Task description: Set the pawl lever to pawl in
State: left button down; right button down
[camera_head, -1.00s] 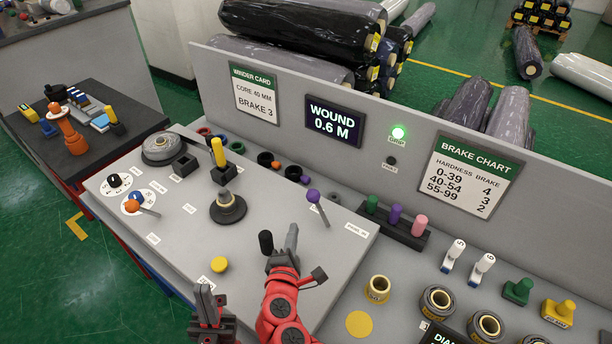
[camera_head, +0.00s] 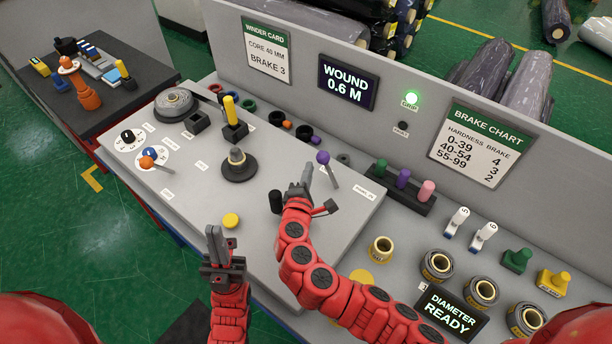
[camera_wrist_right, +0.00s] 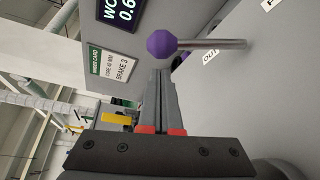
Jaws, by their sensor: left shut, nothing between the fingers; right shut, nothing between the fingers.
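The lever with a purple ball knob (camera_head: 323,157) and thin metal rod stands on the grey panel (camera_head: 215,178), its knob leaning up-left from its base. In the right wrist view the purple knob (camera_wrist_right: 162,44) is just beyond my fingertips, and its rod runs right, with an "OUT" label (camera_wrist_right: 210,55) nearby. My right gripper (camera_head: 307,172) is shut and empty, its tips just left of the knob; contact cannot be told. A small label (camera_head: 364,193) right of the lever is too small to read. My left gripper (camera_head: 214,236) is shut and empty over the panel's front edge.
A dark spindle (camera_head: 239,164), a yellow button (camera_head: 231,220) and a black knob (camera_head: 276,201) stand on the panel near my grippers. A rack of coloured pegs (camera_head: 403,180) lies right of the lever. The upright back wall (camera_head: 300,75) rises behind.

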jog(key=shift+p+x, duration=0.45)
jog(key=shift+x, duration=1.35)
jog(key=shift+w+f, duration=0.1)
